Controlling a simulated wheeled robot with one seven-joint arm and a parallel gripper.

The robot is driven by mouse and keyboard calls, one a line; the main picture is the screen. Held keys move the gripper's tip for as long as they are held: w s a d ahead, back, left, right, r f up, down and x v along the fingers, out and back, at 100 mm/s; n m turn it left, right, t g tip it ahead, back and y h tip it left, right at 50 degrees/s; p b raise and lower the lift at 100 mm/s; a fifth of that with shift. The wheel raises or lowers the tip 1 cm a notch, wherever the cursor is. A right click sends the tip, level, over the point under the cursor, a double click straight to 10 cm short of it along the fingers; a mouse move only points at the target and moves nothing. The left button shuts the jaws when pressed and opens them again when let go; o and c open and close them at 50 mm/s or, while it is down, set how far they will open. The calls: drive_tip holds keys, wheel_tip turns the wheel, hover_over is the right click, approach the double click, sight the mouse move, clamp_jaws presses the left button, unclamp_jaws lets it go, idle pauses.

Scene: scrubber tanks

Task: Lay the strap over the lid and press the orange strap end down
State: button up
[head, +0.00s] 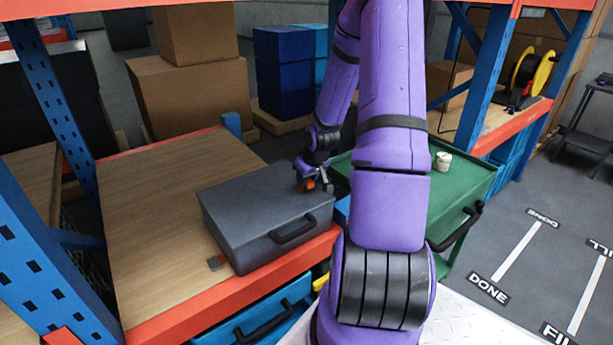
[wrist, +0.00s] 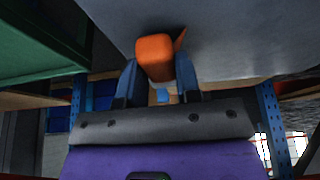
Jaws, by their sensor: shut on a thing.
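A dark grey case (head: 262,200) with a closed lid and a front handle sits on the wooden shelf. My gripper (head: 316,186) is at the lid's back right edge in the head view. It is shut on the orange strap end (head: 307,184). In the wrist view, the orange strap end (wrist: 154,58) sits between the two fingers (wrist: 157,82), close to a grey surface (wrist: 220,35) that looks like the case. I cannot make out the strap's length.
The wooden shelf (head: 165,195) is clear left of the case. A blue rack post (head: 50,100) stands at the left. A green cart (head: 465,182) with a small white item (head: 443,161) is at the right. Cardboard boxes (head: 190,95) stand behind.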

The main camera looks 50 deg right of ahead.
drive_tip(key=shift+f, duration=0.65)
idle(0.9)
drive_tip(key=o, duration=1.5)
drive_tip(key=shift+c, duration=0.2)
drive_tip(key=shift+r, duration=0.15)
wheel_tip(320, 180, up, 7)
drive_tip(key=shift+r, duration=0.6)
